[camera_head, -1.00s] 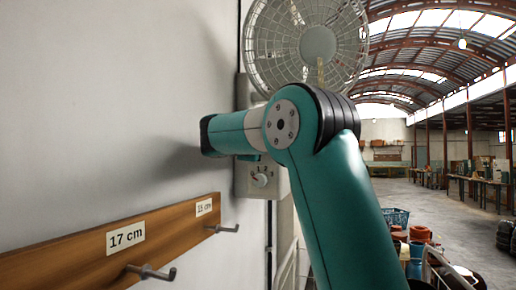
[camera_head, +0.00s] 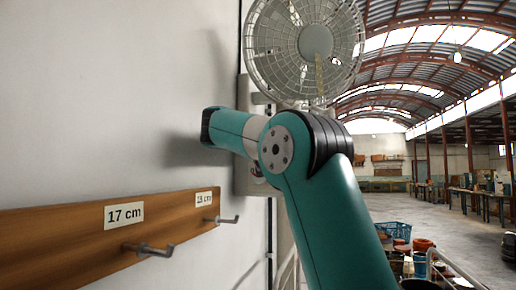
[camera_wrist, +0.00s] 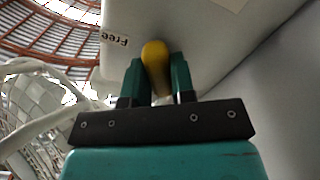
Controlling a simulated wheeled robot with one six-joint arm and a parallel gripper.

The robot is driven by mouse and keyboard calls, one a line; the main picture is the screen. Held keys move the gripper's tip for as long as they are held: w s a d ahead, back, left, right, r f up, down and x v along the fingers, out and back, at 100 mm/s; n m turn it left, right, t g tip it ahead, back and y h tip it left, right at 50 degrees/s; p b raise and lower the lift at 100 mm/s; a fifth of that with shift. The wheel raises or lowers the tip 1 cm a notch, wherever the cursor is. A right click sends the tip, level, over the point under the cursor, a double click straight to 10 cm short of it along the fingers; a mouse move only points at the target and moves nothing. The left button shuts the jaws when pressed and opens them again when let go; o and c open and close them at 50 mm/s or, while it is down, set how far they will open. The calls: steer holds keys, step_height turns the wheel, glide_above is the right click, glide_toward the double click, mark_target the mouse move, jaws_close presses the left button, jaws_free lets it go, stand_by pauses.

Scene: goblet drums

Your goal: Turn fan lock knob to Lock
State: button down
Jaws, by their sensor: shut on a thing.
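The yellow knob (camera_wrist: 155,58) stands out from a pale panel (camera_wrist: 215,35) in the wrist view. A "Free" label (camera_wrist: 114,39), upside down in that view, is beside it on the left. My gripper (camera_wrist: 157,72) is shut on the knob, with a green finger on each side. In the head view my arm reaches to the wall-mounted panel (camera_head: 241,181) below the white caged fan (camera_head: 305,45); the arm hides the yellow knob and the gripper tips there. No "Lock" label is visible.
A wooden board (camera_head: 75,235) with metal hooks and "17 cm" (camera_head: 124,213) juts from the wall at lower left. A second, dark knob-like part (camera_head: 257,172) is partly hidden by my arm. Pots and a blue basket (camera_head: 393,230) stand at lower right; the hall floor beyond is open.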

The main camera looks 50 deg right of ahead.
steer(key=m+b, duration=0.2)
steer(key=m, duration=0.4)
steer(key=shift+f+b, duration=0.1)
steer(key=shift+b, duration=0.2)
steer(key=shift+m, duration=0.3)
steer(key=c, duration=1)
jaws_free()
steer(key=shift+o, duration=0.2)
steer(key=p+v, duration=0.4)
steer(key=v, duration=1.3)
steer(key=shift+a, duration=0.15)
